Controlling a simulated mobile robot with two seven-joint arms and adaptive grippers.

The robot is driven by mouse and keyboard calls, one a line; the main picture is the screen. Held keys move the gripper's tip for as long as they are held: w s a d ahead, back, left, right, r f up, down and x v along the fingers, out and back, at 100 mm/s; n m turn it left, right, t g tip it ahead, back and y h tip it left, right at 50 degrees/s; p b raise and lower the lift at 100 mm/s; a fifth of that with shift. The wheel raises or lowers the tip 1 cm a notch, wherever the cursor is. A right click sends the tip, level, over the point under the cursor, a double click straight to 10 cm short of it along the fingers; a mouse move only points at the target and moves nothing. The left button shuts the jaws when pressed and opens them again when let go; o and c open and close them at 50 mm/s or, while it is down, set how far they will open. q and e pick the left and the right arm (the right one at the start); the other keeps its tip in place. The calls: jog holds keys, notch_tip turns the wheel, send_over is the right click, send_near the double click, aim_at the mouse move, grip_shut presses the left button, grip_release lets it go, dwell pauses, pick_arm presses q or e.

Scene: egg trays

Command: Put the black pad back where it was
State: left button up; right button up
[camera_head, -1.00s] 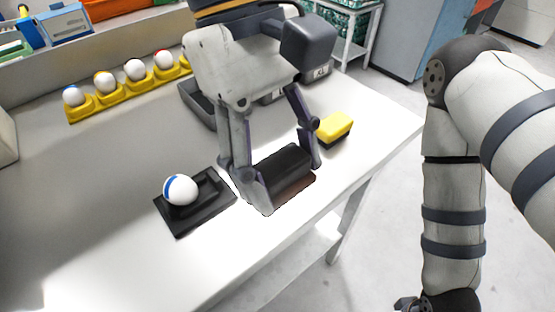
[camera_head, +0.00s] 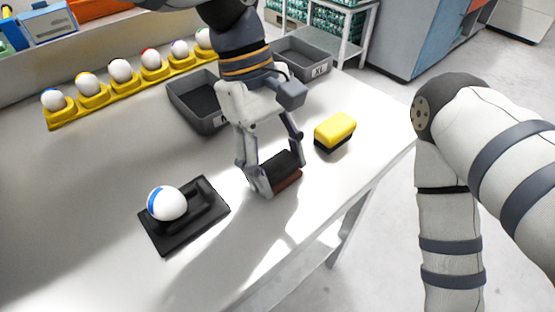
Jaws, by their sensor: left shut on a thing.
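The black pad (camera_head: 284,161), a block with a black top and a reddish-brown lower side, is between the fingers of my left gripper (camera_head: 279,168). The gripper is shut on it from above, one finger at each end. The pad is at or just above the white table, right of the black egg holder; I cannot tell whether it touches the table. My right gripper is out of view; only its arm shows on the right.
A black holder (camera_head: 209,222) with a white, blue-striped egg (camera_head: 167,203) lies to the left. A yellow-and-black sponge (camera_head: 334,131) sits to the right. Grey bins (camera_head: 188,111) (camera_head: 303,62) stand behind. A yellow rack (camera_head: 66,120) holds several eggs. The table's front edge is near.

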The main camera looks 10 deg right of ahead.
pick_arm(q)
jog(key=shift+f, duration=0.15)
jog(key=o, duration=1.1)
jog(key=v, duration=1.2)
